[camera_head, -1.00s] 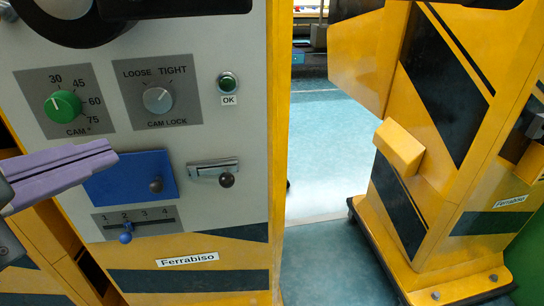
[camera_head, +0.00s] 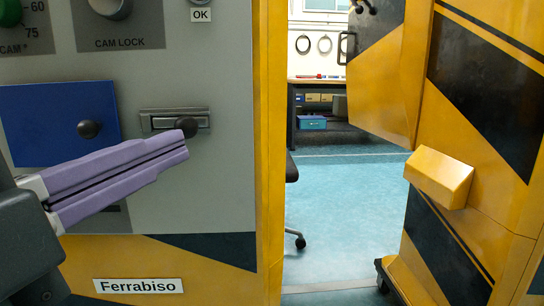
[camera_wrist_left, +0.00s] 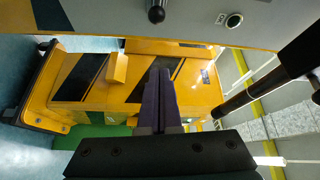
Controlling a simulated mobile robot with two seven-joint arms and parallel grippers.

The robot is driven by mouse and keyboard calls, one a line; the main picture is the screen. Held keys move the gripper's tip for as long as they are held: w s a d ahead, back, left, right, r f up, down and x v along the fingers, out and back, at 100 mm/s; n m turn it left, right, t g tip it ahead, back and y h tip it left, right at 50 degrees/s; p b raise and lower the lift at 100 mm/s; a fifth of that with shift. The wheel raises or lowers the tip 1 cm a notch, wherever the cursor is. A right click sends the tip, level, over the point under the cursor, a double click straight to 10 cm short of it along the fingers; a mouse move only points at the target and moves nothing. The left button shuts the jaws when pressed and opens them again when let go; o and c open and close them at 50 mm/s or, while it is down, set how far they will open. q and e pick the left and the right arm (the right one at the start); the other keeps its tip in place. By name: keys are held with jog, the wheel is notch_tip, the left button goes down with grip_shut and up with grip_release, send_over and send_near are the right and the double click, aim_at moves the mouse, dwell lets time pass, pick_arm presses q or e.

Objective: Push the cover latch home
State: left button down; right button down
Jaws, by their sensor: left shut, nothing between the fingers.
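The cover latch (camera_head: 160,122) is a silver plate on the grey panel, with a dark round knob (camera_head: 187,126) toward its right end. Left of it is the blue cover (camera_head: 45,115) with its own dark knob (camera_head: 89,129). My left gripper (camera_head: 187,143), with purple fingers, is shut and empty. Its tips appear just below the latch knob in the head view; I cannot tell whether they touch it. In the left wrist view the shut fingers (camera_wrist_left: 160,65) point away, and a dark knob (camera_wrist_left: 156,12) juts from the panel ahead of them. My right gripper is not in view.
The cam lock dial (camera_head: 111,6) and OK button sit above the latch. The yellow panel edge (camera_head: 270,160) is close on the right.

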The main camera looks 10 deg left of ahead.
aim_at(194, 128)
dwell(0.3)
pick_arm(q)
jog(key=w, duration=0.3)
jog(key=w+b, duration=0.1)
jog(key=w, duration=0.2)
jog(key=w+b, duration=0.1)
jog(key=w, duration=0.2)
jog(key=shift+w+a, duration=0.25)
jog(key=shift+s+a+b, duration=0.1)
jog(key=shift+a+b, duration=0.25)
jog(key=shift+a, duration=0.2)
